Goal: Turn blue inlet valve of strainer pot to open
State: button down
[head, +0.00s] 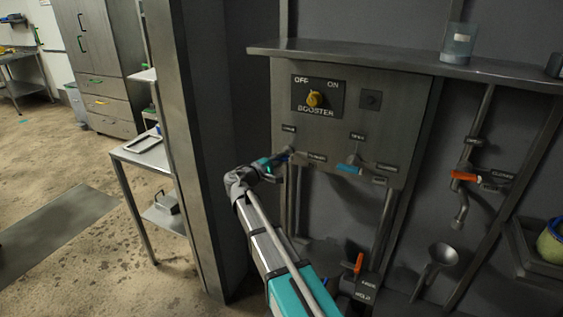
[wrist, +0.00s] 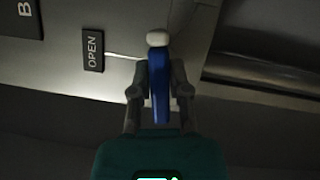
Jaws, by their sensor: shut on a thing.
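A dark blue valve handle (wrist: 159,88) stands upright in the wrist view, below a pale round hub (wrist: 158,39). My gripper (wrist: 160,92) is shut on this handle, with a finger on each side. An OPEN label (wrist: 93,50) lies to the left of the hub. In the head view my gripper (head: 276,164) is at the left valve below the steel panel, and the arm and fingers hide most of the handle. A second, lighter blue handle (head: 348,169) is on the valve to the right.
The steel panel (head: 340,112) carries a yellow BOOSTER knob (head: 314,99). A shelf (head: 400,62) juts out above it with a clear cup (head: 458,45). Orange handles are at right (head: 464,176) and below (head: 358,263). A steel post (head: 195,140) stands left of my arm.

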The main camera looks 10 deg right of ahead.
jog(key=n+b, duration=0.1)
jog(key=n, duration=0.1)
jog(key=n+t+b, duration=0.1)
jog(key=shift+f+n+h, duration=0.2)
jog(key=shift+n+h, duration=0.1)
jog(key=shift+n, duration=0.1)
jog(key=n+t+b, duration=0.1)
jog(key=n, duration=0.2)
jog(key=n+t+b, duration=0.1)
jog(key=n, duration=0.1)
jog(key=shift+s+r+n+t, duration=0.1)
jog(key=shift+n+t, duration=0.3)
jog(key=n+t+y+b, duration=0.1)
jog(key=n+t, duration=0.1)
jog(key=n, duration=0.3)
jog(key=shift+r+n+t+y, duration=0.1)
jog(key=shift+n+t+y, duration=0.55)
jog(key=shift+n, duration=0.75)
jog(key=shift+n+t+y, duration=0.55)
jog(key=shift+n+y, duration=0.1)
jog(key=shift+n, duration=0.75)
jog(key=c, duration=0.6)
grip_release()
jog(key=shift+m, duration=0.4)
